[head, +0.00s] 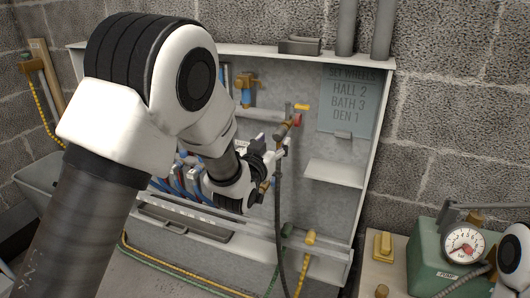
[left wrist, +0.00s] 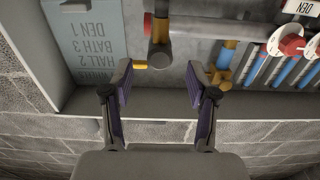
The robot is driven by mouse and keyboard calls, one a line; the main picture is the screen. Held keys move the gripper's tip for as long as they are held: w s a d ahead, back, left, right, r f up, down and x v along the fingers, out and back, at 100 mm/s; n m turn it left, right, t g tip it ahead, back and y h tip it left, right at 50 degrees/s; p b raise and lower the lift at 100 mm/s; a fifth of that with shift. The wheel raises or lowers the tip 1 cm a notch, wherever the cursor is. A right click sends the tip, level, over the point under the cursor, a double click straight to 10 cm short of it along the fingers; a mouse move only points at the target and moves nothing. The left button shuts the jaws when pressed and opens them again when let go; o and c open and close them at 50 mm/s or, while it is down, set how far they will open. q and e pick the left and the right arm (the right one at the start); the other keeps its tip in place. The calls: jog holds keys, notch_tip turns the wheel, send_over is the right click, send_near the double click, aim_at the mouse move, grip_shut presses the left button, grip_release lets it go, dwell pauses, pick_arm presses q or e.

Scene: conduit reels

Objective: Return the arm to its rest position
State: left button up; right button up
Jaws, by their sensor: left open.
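My left arm (head: 100,180) reaches in from the left across the head view, bent at a large white and black joint. My left gripper (head: 277,165) is in front of the open grey cabinet, near the dark hanging hose (head: 279,210). In the left wrist view its two fingers (left wrist: 160,82) stand wide apart with nothing between the pads. A brass valve fitting (left wrist: 160,52) shows beyond the fingertips, apparently apart from them. It hangs on the cabinet's back panel, with a red and yellow handle (head: 297,120) in the head view. My right gripper is not in view.
A shelf (head: 335,173) and a sign (head: 348,100) are right of the gripper. Blue pipes with red and white valve knobs (left wrist: 290,43) are nearby. A green pump box with a gauge (head: 464,244) stands at lower right. Yellow and green hoses run below.

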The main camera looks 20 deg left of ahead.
pick_arm(q)
jog(key=s, duration=0.8)
jog(key=s+a+f+n+g, duration=0.1)
jog(key=s+a+f+g, duration=0.2)
jog(key=f, duration=1)
jog(key=s+f+g, duration=0.3)
jog(key=s+f, duration=0.1)
jog(key=f, duration=0.9)
jog(key=s+a+f+g, duration=0.1)
jog(key=s+f+g, duration=0.6)
jog(key=s, duration=0.6)
jog(key=s+a+f+g, duration=0.1)
jog(key=s+f+g, duration=0.3)
jog(key=s+f, duration=0.8)
jog(key=s+r+g+p, duration=0.1)
jog(key=s+r+p, duration=0.2)
jog(key=r+p, duration=2)
notch_tip(320, 180, up, 3)
jog(key=shift+d+f+y+p, duration=0.1)
jog(key=shift+d+y+p, duration=0.2)
jog(key=shift+p, duration=0.05)
